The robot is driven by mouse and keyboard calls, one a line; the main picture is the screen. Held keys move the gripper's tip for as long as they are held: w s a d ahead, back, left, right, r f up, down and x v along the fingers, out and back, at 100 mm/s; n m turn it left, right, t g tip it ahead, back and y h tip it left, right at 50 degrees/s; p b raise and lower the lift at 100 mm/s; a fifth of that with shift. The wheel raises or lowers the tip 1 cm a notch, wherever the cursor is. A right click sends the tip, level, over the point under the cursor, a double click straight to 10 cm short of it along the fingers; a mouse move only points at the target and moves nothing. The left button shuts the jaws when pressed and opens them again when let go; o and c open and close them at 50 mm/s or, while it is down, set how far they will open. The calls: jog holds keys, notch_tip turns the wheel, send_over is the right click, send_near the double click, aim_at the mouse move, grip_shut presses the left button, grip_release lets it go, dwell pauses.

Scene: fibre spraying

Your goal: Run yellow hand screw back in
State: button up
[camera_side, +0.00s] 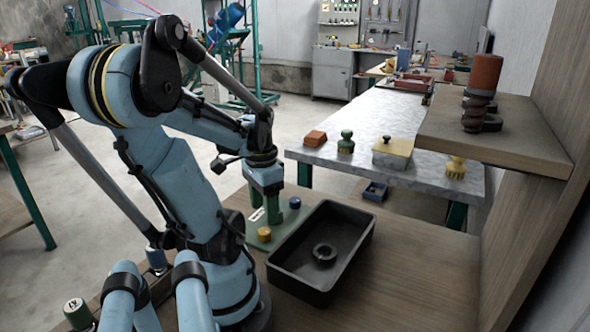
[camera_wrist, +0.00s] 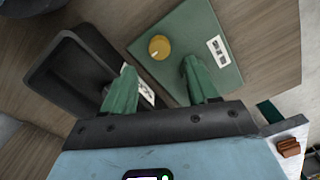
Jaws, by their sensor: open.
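The yellow hand screw (camera_side: 264,234) is a small round knob on the green plate (camera_side: 284,243), which lies on the wooden bench. In the wrist view the yellow hand screw (camera_wrist: 159,47) shows a short pale mark on its top. My gripper (camera_side: 274,208) is above the plate, pointing down. In the wrist view my gripper (camera_wrist: 158,75) has its two green fingers apart with nothing between them; the screw appears beyond the fingertips, in the gap between them. How deep the screw sits in the plate cannot be told.
A black tray (camera_side: 283,276) beside the plate holds a dark ring (camera_side: 324,254). A wooden shelf (camera_side: 493,138) at right carries an orange-topped part (camera_side: 485,74). A grey table (camera_side: 380,118) behind holds several small items.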

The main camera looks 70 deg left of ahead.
aim_at(265, 230)
notch_tip(265, 230, up, 6)
dwell(0.5)
jog(key=shift+r, duration=0.1)
jog(key=w+d+m+t, duration=0.3)
jog(key=w+d+t, duration=0.4)
jog(key=w+d, duration=1.1)
jog(key=shift+d+f+m, duration=0.3)
jog(key=shift+d, duration=0.2)
jog(key=shift+w, duration=0.1)
